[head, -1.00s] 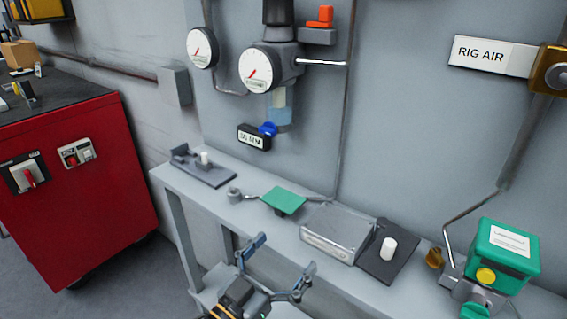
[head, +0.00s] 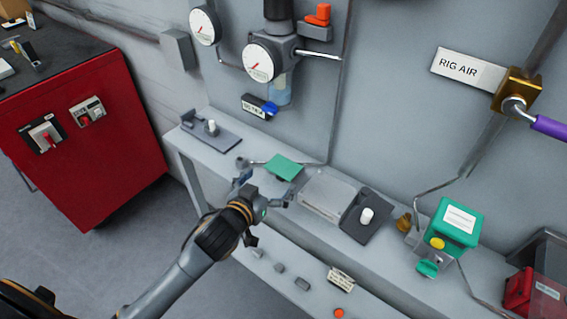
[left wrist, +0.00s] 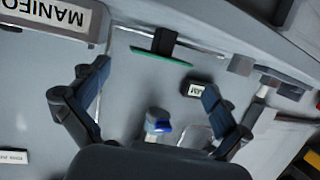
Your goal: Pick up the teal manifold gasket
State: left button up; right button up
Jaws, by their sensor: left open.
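The teal manifold gasket (head: 284,167) is a flat green plate on the narrow bench against the grey panel. In the left wrist view the gasket (left wrist: 160,57) shows nearly edge-on, against a dark block. My left gripper (head: 265,188) is open and empty at the bench's front, just short of the gasket. In the left wrist view, the gasket lies ahead of the gap between my left gripper's (left wrist: 157,80) spread fingers, and no contact shows. My right gripper is not in view.
A grey box (head: 325,194) and a dark plate with a white knob (head: 366,215) stand right of the gasket. Another dark plate (head: 210,134) lies left. A green-topped valve actuator (head: 455,222) is farther right. A lower shelf (head: 300,268) holds small parts.

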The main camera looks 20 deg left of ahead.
aim_at(282, 169)
pick_arm(q)
jog(key=p+x, duration=0.1)
jog(key=x, duration=0.7)
jog(key=shift+s, duration=0.1)
jog(key=shift+c, duration=0.4)
jog(key=c, duration=0.7)
